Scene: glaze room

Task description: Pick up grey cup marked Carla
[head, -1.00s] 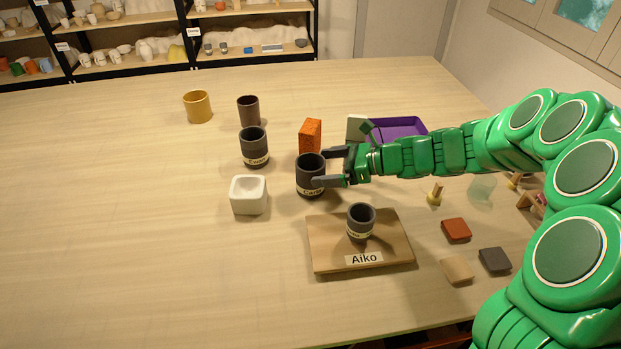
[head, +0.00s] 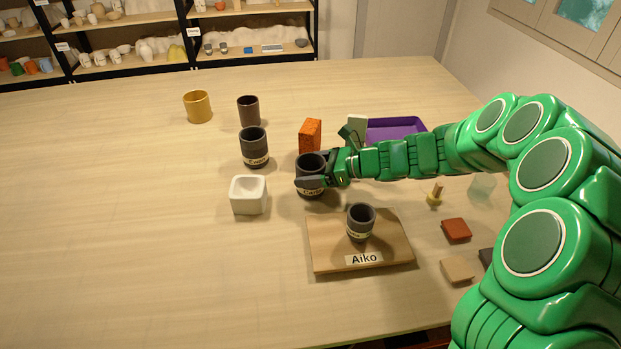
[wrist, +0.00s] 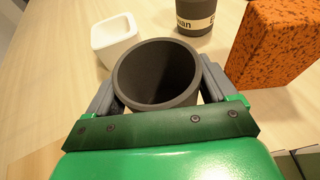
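The dark grey cup marked Carla (head: 311,163) stands upright on the table, its label partly covered by my near finger. My gripper (head: 312,179) is low at the cup, coming from the right, with its fingers either side of it. In the wrist view, the cup's open, empty mouth (wrist: 158,75) lies between the two grey fingers of my gripper (wrist: 158,75). The fingers are spread about as wide as the cup; firm contact does not show. The far finger is mostly hidden in the head view.
A white square pot (head: 248,195) stands left of the cup. Another grey cup (head: 254,147) and an orange speckled block (head: 310,135) are behind it. A smaller grey cup (head: 361,222) stands on the board marked Aiko (head: 328,258) in front. A purple tray (head: 395,128) lies behind my arm.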

